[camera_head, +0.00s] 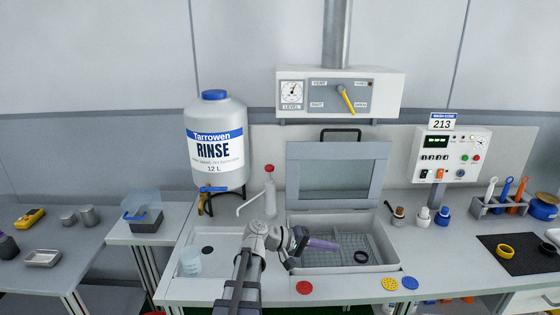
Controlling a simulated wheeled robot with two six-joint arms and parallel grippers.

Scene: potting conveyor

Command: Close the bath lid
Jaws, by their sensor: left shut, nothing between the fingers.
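The bath (390,267) is a light-grey rectangular basin set in the bench, with a wire rack inside. Its lid (380,172) stands open and upright at the back edge, with a window and a black handle (340,131) on top. My left gripper (337,247) reaches in from the left over the left part of the bath. Its purple fingers are shut and empty, in front of and below the lid, apart from it. My right gripper is not in view.
A small black ring (361,257) is inside the bath. A spray bottle (270,192) stands left of the lid, and small bottles (423,217) stand right. Red (304,287), yellow (390,283) and blue (410,283) discs lie along the front. A control box (340,93) hangs above.

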